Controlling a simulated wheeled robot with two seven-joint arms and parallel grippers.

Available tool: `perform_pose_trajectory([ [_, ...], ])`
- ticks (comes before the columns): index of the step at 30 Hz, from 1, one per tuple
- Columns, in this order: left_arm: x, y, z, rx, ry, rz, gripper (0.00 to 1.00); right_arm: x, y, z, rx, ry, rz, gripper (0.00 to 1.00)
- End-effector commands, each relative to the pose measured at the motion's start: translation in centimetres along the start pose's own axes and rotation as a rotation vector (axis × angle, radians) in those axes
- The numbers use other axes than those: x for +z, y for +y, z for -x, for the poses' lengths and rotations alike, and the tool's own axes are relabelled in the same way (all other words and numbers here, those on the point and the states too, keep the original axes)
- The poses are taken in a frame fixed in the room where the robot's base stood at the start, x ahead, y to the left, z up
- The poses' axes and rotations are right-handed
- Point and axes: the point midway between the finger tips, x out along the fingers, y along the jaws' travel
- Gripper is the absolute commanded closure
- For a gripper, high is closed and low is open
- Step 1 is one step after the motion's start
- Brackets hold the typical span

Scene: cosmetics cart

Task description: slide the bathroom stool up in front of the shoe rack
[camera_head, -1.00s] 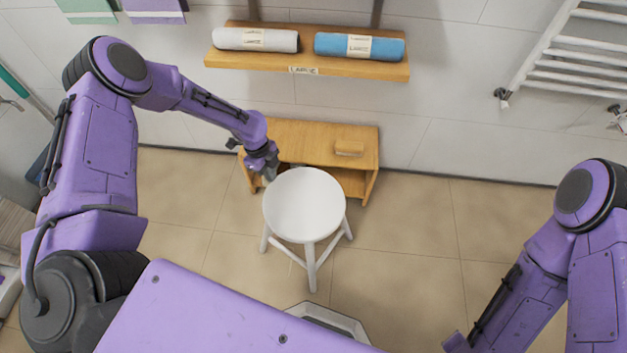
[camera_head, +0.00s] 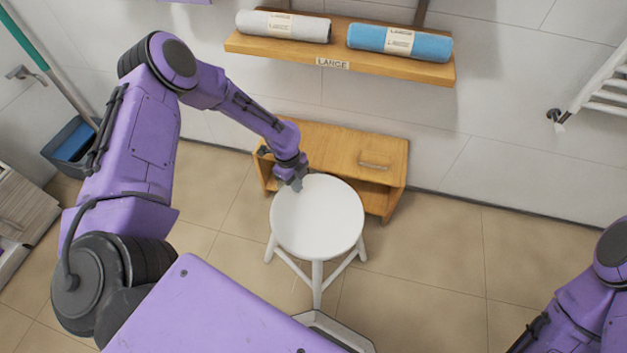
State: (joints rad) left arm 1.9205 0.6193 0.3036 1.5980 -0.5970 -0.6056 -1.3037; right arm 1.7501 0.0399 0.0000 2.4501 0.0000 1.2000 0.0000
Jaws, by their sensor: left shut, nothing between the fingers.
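The white round bathroom stool (camera_head: 318,218) stands upright on the tiled floor, close in front of the wooden shoe rack (camera_head: 340,145). The stool's seat hides part of the rack's open lower shelf. My left gripper (camera_head: 297,184) is shut and empty, with its fingertips at the seat's back-left rim. I cannot tell whether it touches the seat. My right arm (camera_head: 580,300) shows at the lower right edge, but its gripper is out of view.
A wall shelf (camera_head: 340,54) with a white towel roll and a blue towel roll hangs above the rack. A towel radiator (camera_head: 605,85) is at the upper right. A blue bucket (camera_head: 72,145) stands at the left. The floor to the right of the stool is clear.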

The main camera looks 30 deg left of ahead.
Motion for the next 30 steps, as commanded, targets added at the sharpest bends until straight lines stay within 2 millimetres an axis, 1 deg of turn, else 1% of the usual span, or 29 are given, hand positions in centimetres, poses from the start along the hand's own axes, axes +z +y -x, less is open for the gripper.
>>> perform_pose_trajectory([
  [1, -1.0, 0.0, 0.0, 0.003, 0.0, -0.007, 1.0, -0.1, 0.0, 0.2, 0.0, 0.0, 0.0, 1.0],
  [9, -6.8, 0.1, -1.0, 0.004, -0.001, -0.009, 1.0, -0.3, 0.1, 0.6, 0.0, 0.0, 0.0, 1.0],
  [12, -8.9, 0.0, -1.4, 0.003, -0.001, -0.008, 1.0, -0.3, 0.1, 0.7, 0.0, 0.0, 0.0, 1.0],
  [16, -11.0, 0.0, -1.8, 0.002, 0.0, -0.007, 1.0, -0.3, 0.1, 0.8, 0.0, 0.0, 0.0, 1.0],
  [19, -10.7, 0.1, -3.0, 0.003, 0.0, -0.004, 1.0, -0.2, 0.1, 0.6, 0.0, 0.0, 0.0, 1.0],
  [21, -10.7, 0.0, -3.4, 0.001, 0.0, -0.004, 1.0, -0.1, 0.0, 0.2, 0.0, 0.0, 0.0, 1.0],
  [30, -10.6, 0.0, -3.6, 0.002, 0.0, -0.005, 1.0, -0.1, 0.0, 0.2, 0.0, 0.0, 0.0, 1.0],
])
